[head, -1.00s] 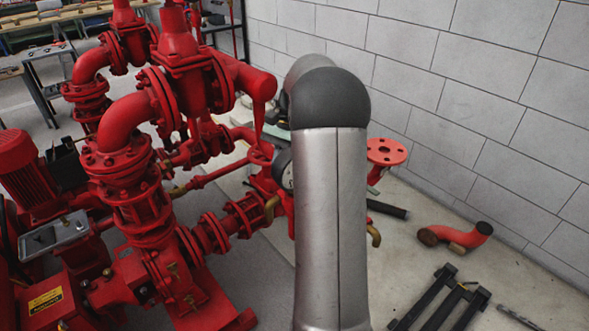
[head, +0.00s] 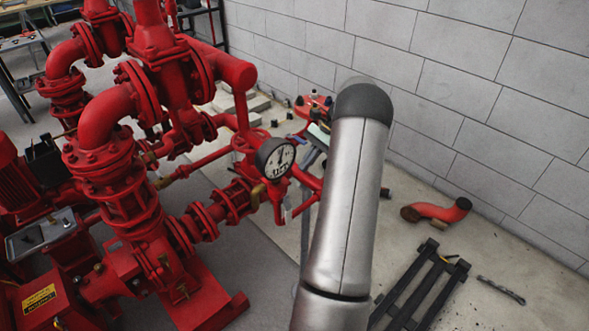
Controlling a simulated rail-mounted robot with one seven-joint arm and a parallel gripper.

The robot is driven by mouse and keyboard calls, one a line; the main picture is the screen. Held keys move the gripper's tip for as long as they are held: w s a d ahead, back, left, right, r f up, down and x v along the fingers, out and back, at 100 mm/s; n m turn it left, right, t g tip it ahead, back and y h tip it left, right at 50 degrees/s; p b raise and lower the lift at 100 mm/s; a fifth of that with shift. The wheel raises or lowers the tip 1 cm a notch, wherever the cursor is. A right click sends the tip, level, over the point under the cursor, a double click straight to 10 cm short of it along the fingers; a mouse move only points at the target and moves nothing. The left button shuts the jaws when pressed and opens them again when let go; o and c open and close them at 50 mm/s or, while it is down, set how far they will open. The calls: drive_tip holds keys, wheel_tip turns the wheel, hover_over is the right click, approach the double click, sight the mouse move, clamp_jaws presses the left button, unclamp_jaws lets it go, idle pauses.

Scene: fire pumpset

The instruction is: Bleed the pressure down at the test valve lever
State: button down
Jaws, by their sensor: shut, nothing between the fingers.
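A round black-rimmed pressure gauge (head: 281,156) with a white dial faces me on the red test piping; its reading is too small to tell. Just below and left of it is a brass-coloured lever-like part (head: 257,194). I cannot tell for sure whether this is the test valve lever. A thin pale part (head: 287,214) hangs below the gauge on the red pipe. My silver arm stands upright just right of the gauge and hides part of the piping behind it. My gripper is not visible; the arm link covers that area.
The red pump pipework (head: 125,170) fills the left side. A grey block wall (head: 480,90) closes the right. On the floor lie a red elbow pipe (head: 437,212), a black frame (head: 425,285) and a dark rod (head: 500,290). Some bare floor lies between them.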

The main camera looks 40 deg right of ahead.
sight(286, 179)
drive_tip(key=shift+w+a+f+p, duration=0.15)
drive_tip(key=shift+a, duration=1)
drive_tip(key=shift+w+a+f+p, duration=0.1)
drive_tip(key=shift+w+a+p, duration=0.05)
drive_tip(key=shift+a, duration=0.95)
drive_tip(key=a+m+t, duration=0.1)
drive_tip(key=a+m+t+p, duration=0.1)
drive_tip(key=shift+s+a+m+h, duration=0.1)
drive_tip(key=shift+s+m+h, duration=0.2)
drive_tip(key=shift+s, duration=0.05)
